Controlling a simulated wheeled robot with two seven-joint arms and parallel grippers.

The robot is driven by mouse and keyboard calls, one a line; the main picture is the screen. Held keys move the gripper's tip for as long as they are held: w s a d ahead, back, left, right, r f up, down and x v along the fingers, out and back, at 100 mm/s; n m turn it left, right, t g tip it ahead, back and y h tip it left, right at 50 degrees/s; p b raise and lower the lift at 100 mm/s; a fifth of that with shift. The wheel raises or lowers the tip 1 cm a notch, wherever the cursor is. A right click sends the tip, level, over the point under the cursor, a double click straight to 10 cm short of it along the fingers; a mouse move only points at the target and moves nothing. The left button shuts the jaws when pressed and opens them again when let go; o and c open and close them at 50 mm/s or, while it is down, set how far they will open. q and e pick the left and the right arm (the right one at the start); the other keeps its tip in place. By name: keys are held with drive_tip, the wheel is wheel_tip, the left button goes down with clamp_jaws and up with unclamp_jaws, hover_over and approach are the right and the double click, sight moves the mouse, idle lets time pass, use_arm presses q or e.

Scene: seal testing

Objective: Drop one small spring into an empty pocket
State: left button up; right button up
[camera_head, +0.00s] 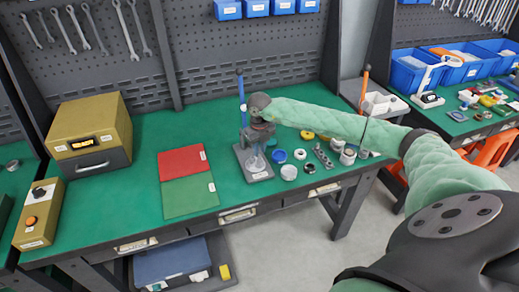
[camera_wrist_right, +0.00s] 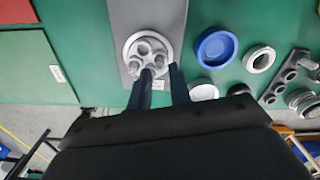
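A round pale holder (camera_wrist_right: 132,46) with several pockets stands on the grey base plate of a small press-like stand (camera_head: 254,163). In the wrist view the pockets are partly hidden by my fingers. My right gripper (camera_wrist_right: 161,74) is directly over the holder, fingers pointing down with a clear gap between them. In the head view my right gripper (camera_head: 257,128) is at the stand and its fingertips are hard to make out. No spring can be clearly made out between the fingers or in the pockets. My left gripper is not in view.
Right of the stand are a blue round dish (camera_head: 279,156), a white ring (camera_head: 299,154), a white cup (camera_head: 289,172) and a grey holed block (camera_head: 322,155). Red (camera_head: 183,161) and green (camera_head: 188,196) mats lie left. A yellow box (camera_head: 91,137) stands farther left.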

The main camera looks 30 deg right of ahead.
drive_tip(key=shift+r, duration=1.15)
drive_tip(key=o, duration=0.6)
drive_tip(key=shift+c, duration=0.2)
drive_tip(key=shift+r, duration=0.15)
drive_tip(key=shift+r+p, duration=0.35)
drive_tip(key=shift+r, duration=1)
